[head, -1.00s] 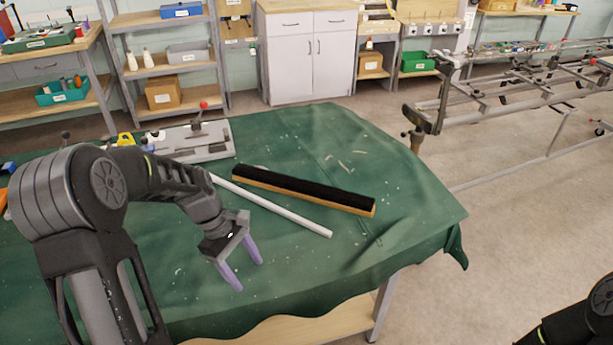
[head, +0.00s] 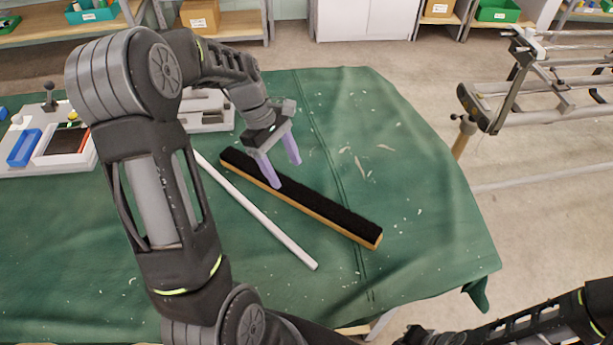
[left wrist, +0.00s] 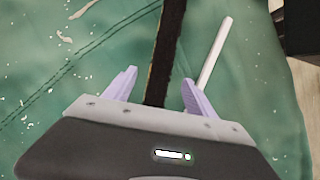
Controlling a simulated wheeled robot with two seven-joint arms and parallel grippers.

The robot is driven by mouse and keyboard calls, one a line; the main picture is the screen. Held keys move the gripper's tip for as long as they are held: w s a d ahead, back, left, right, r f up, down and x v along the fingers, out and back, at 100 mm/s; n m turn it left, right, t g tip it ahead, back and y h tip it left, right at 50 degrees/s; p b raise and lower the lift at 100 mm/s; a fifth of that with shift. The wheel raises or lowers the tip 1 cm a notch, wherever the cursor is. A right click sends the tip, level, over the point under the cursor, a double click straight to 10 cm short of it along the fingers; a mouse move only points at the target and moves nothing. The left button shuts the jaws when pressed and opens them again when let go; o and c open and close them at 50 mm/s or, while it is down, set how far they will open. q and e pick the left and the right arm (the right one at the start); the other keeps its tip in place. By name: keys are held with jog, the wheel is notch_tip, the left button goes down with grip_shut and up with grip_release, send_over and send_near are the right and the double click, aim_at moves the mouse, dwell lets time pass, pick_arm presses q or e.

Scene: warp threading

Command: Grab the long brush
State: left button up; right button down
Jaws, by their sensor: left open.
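The long brush (head: 318,209) lies on the green-covered table, with black bristles facing up and a wooden back along its near side. It also shows in the left wrist view (left wrist: 168,45), running between my fingers. My left gripper (head: 282,167) is open above the brush, with one purple finger on each side of it in the picture. In the left wrist view the open gripper (left wrist: 155,90) straddles the brush's line. I cannot tell how high the fingers are above it. My right arm shows at the bottom right, but its gripper is not clearly in view.
A white rod (head: 262,220) lies beside the brush on the near left. A tray with a blue block (head: 24,147) sits at the left of the green cloth (head: 430,220). A metal frame (head: 500,90) stands at the right. The cloth right of the brush holds only small scraps.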

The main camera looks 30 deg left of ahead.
aim_at(293, 186)
pick_arm(q)
jog(key=shift+s+r, duration=0.1)
jog(key=shift+x, duration=1.35)
jog(key=p+x, duration=0.1)
jog(key=x, duration=0.3)
jog(key=shift+d+p, duration=0.1)
jog(key=shift+p, duration=0.2)
jog(key=shift+d+f, duration=0.2)
jog(key=shift+f, duration=0.35)
jog(key=shift+c, duration=0.4)
grip_shut()
